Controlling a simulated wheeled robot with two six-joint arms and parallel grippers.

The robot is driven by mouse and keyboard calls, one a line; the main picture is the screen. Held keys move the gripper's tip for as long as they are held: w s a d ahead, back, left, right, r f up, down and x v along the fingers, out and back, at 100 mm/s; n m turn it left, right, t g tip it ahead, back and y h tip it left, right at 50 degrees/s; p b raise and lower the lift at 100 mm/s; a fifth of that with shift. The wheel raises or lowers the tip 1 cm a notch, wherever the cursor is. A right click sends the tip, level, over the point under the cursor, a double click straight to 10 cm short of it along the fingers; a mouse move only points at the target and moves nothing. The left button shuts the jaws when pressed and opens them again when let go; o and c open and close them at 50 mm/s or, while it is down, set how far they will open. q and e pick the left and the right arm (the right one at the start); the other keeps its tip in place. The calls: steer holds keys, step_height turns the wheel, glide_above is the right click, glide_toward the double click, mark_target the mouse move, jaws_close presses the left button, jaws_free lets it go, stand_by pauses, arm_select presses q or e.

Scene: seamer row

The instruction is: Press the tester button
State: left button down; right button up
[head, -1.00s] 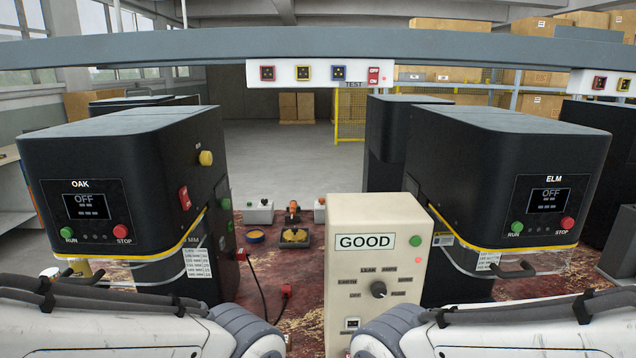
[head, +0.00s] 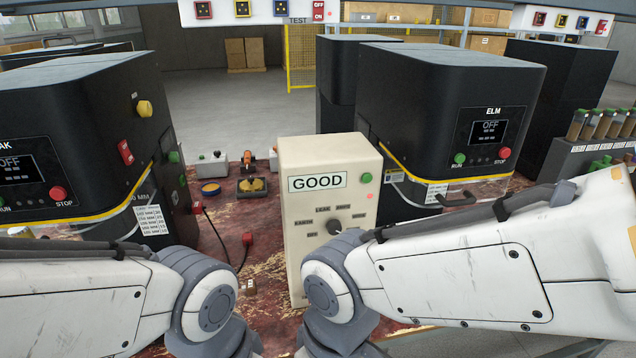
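The tester is a cream box (head: 303,225) standing on the worn red bench, near the middle of the head view. Its front has a "GOOD" label (head: 318,182), a green round button (head: 366,178) at the upper right and a small red light (head: 369,196) below that. A dark rotary knob (head: 334,227) sits among the labels lower down. My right arm crosses in front of the tester's lower part and hides it. Both arms' white links fill the bottom of the view. Neither gripper shows.
The OAK machine (head: 80,130) stands at left and the ELM machine (head: 450,90) at right, both displays reading OFF. A bottle rack (head: 600,150) stands far right.

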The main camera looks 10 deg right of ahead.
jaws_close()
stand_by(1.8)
